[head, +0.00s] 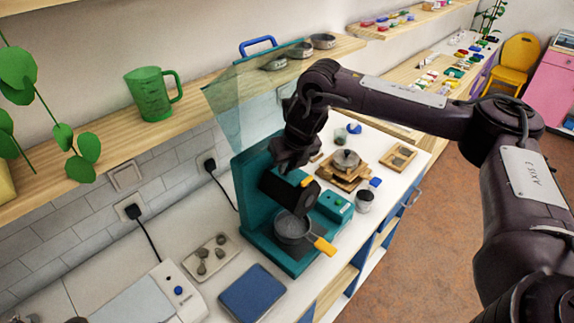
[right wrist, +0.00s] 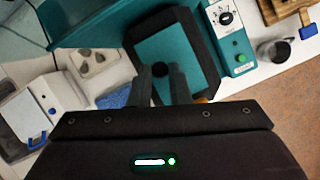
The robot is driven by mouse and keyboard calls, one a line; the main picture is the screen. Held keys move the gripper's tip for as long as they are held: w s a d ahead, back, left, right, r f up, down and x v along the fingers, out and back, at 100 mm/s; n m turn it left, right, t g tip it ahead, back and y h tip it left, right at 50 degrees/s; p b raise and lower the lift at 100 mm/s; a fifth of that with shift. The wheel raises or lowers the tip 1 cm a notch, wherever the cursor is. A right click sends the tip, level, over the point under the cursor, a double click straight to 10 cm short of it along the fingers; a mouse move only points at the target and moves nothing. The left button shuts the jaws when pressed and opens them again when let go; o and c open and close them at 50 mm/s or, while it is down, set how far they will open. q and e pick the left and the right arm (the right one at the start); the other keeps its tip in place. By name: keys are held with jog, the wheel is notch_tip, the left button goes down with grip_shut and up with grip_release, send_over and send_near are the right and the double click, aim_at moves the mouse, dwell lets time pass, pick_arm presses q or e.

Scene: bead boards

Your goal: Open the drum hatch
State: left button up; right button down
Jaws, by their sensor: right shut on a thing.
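The teal drum machine (head: 252,205) stands on the white counter under a raised clear hood (head: 228,105) with a blue handle. A grey pan (head: 292,228) with a yellow handle sits low at its front. My right gripper (head: 290,178) is at the machine's front, above the pan; its fingertips are hard to make out there. In the right wrist view its fingers (right wrist: 163,82) are shut around a small dark knob (right wrist: 158,70), in front of a black-framed part (right wrist: 207,52) that looks like the drum hatch. How far the hatch stands open, I cannot tell. My left gripper is out of view.
A teal control box (head: 336,205) stands right of the pan. A tray of stones (head: 212,258), a blue mat (head: 252,292) and a white device (head: 178,290) lie left and in front. A grey cup (head: 365,201) and wooden boards (head: 352,178) stand to the right.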

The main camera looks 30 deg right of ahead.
jog(key=y, duration=0.1)
jog(key=d+r+g+y, duration=0.1)
jog(key=y, duration=0.1)
jog(key=w+d+m+y, duration=0.1)
jog(key=shift+d+r, duration=0.15)
jog(key=shift+r, duration=0.1)
jog(key=y, duration=0.1)
jog(key=d+y, duration=0.1)
jog(key=g+y, duration=0.1)
jog(key=shift+w+d+r+m+y, duration=0.25)
jog(key=shift+w+d+m+y, duration=0.05)
jog(key=shift+d, duration=0.1)
jog(key=shift+w+d+f+g+y, duration=0.1)
jog(key=shift+w+d+g+y, duration=0.15)
jog(key=shift+d+y, duration=0.45)
jog(key=shift+d+f+m+g+y+b, duration=0.2)
jog(key=shift+d+m+g+y+b, duration=0.15)
jog(key=shift+y+b, duration=0.6)
jog(key=d+f+m+y+b, duration=0.1)
jog(key=y+b, duration=0.2)
jog(key=b, duration=0.4)
jog(key=w+d+f+m+y+b, duration=0.1)
jog(key=y+b, duration=0.2)
jog(key=b, duration=0.5)
jog(key=d+f+m+y+b, duration=0.1)
jog(key=y+b, duration=0.2)
jog(key=b, duration=0.5)
jog(key=shift+w+d+f, duration=0.15)
jog(key=shift+d, duration=0.25)
